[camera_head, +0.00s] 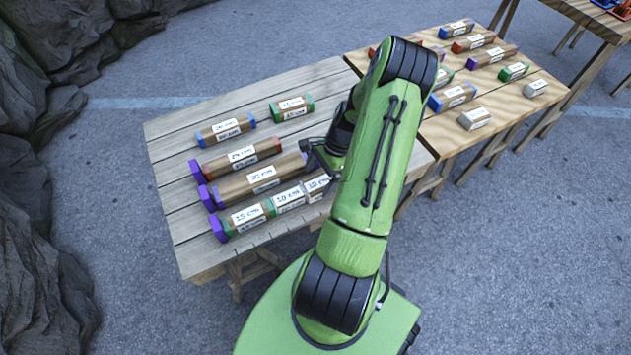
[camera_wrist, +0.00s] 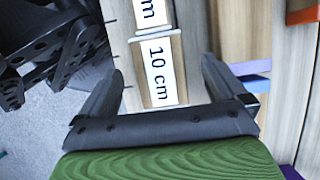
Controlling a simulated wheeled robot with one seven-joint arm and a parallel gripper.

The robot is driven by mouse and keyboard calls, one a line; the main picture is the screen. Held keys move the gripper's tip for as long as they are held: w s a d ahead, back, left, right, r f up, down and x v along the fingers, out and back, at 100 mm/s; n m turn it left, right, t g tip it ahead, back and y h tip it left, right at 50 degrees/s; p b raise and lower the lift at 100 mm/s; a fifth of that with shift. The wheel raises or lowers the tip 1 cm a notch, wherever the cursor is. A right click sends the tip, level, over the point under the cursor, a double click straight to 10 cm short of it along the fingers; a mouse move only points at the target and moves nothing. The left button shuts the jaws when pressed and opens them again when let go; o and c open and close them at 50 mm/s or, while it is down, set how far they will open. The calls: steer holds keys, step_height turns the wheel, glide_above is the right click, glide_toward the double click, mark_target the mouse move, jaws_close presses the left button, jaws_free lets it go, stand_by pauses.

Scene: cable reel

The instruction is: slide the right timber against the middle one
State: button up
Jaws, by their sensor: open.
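The front row on the near table holds three labelled timbers end to end. The left timber (camera_head: 247,215) reads 15 cm and has green ends. The middle timber (camera_head: 289,198) reads 10 cm. The right timber (camera_head: 317,186) also reads 10 cm, partly hidden by my arm. In the wrist view the right timber (camera_wrist: 160,75) lies between my two open fingers, and the middle timber (camera_wrist: 150,14) is beyond it. Their pale ends are very close; I cannot tell whether they touch. My gripper (camera_wrist: 161,66) is open; it also shows in the head view (camera_head: 318,158).
A purple stop (camera_head: 217,228) stands at the row's left end. A long timber (camera_head: 258,182) lies in the row behind, with more timbers farther back. A second table (camera_head: 440,130) at the right holds several timbers.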

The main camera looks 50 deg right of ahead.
steer(key=p+v, duration=0.3)
steer(key=v, duration=0.9)
